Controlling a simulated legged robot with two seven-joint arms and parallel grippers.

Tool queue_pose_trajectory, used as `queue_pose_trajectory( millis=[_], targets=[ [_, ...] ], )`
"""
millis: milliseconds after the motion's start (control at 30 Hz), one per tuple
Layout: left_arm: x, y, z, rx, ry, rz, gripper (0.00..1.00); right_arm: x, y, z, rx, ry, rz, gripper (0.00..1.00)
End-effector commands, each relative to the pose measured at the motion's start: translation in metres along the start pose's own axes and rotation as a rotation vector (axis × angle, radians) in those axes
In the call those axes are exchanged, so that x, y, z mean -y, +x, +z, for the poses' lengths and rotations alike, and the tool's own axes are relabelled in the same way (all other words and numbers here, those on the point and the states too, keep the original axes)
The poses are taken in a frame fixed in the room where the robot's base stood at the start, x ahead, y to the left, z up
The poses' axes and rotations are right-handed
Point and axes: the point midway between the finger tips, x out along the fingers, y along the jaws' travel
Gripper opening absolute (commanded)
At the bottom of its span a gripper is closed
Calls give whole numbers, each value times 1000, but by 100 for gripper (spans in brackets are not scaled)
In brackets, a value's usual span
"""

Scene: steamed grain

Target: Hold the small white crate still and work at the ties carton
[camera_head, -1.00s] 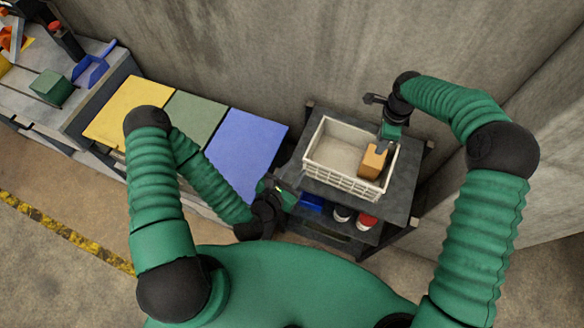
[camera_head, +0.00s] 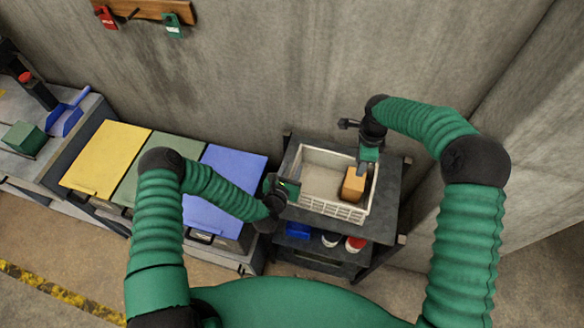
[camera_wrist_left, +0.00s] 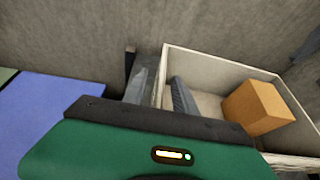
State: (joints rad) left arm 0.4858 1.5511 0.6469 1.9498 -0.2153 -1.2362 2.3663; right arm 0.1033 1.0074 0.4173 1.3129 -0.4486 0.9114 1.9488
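The small white crate (camera_head: 318,206) stands on a dark cart top. The ties carton (camera_head: 352,186), an orange-brown box, sits inside it at the right; it also shows in the left wrist view (camera_wrist_left: 258,107). My left gripper (camera_head: 291,190) is at the crate's left wall. In the left wrist view its fingers (camera_wrist_left: 161,93) are open, one on each side of the crate wall (camera_wrist_left: 163,72), with a gap visible. My right gripper (camera_head: 362,172) points down at the carton's back edge; its fingers are partly hidden, and I cannot tell whether they touch it.
The cart's dark top (camera_head: 385,205) has a little free room right of the crate. Its lower shelf holds a blue bin (camera_head: 297,230) and red and white-topped containers. Yellow, green and blue lids (camera_head: 228,180) lie left. A concrete wall stands close behind.

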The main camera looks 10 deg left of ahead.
Motion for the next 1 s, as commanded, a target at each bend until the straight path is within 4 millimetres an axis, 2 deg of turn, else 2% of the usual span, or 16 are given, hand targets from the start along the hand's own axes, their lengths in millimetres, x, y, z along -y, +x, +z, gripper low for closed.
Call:
queue_pose_trajectory(
  millis=[300,567,1000],
  targets=[
    [0,6,0,-1,0,1,34,0,0,0,0,0,0,36],
    [0,6,0,-1,1,1,1,0,0,0,0,0,0,36],
    [0,5,0,-1,1,1,0,0,0,0,0,0,0,36]
  ],
)
